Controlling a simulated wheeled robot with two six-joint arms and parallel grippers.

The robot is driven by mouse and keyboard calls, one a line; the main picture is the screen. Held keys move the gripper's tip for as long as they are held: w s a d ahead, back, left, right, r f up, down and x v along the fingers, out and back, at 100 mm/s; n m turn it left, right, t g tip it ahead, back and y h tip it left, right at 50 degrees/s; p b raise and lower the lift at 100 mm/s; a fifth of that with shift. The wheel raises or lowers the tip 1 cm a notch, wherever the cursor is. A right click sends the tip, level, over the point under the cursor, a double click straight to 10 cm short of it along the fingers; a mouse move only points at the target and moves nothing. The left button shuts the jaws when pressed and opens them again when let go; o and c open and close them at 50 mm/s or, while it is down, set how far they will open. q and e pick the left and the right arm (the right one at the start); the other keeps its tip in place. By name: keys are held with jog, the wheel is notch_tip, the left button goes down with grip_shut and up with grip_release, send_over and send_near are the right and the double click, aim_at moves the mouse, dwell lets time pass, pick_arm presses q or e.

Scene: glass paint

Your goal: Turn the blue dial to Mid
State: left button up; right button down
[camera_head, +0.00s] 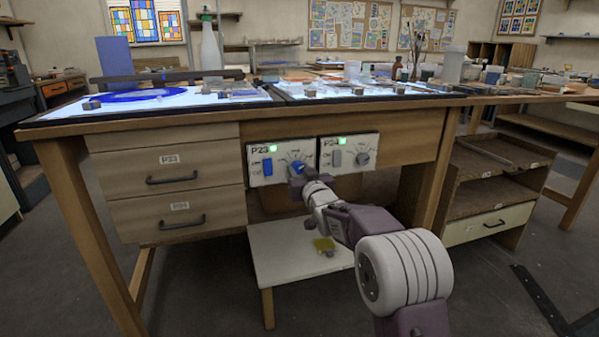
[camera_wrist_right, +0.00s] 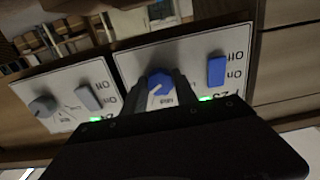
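The blue dial (camera_head: 297,167) is on the right side of the P23 panel (camera_head: 259,179), under the table's front edge. In the right wrist view, which is turned upside down, the blue dial (camera_wrist_right: 161,83) shows a pale pointer line slanting to the lower left. The labels around it are too small or hidden to read. My right gripper (camera_head: 297,178) is right at the dial. Its two fingers (camera_wrist_right: 163,93) stand on either side of the dial, very close to it. I cannot tell whether they press on it. My left gripper is out of view.
A blue rocker switch (camera_head: 267,166) sits left of the dial, under a lit green lamp (camera_head: 272,148). The P24 panel (camera_head: 349,152) beside it has a grey switch and grey dial (camera_head: 362,158). Drawers (camera_head: 170,178) are at left, a low white shelf (camera_head: 275,250) below.

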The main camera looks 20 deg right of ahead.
jog(key=shift+n, duration=0.4)
jog(key=n+b, duration=0.1)
jog(key=n, duration=0.3)
jog(key=shift+f+n, duration=0.1)
jog(key=shift+n, duration=0.3)
jog(key=n+b, duration=0.3)
jog(key=n, duration=0.3)
dwell(0.4)
jog(key=c, duration=1)
grip_release()
jog(key=shift+o, duration=0.2)
jog(key=shift+d, duration=0.1)
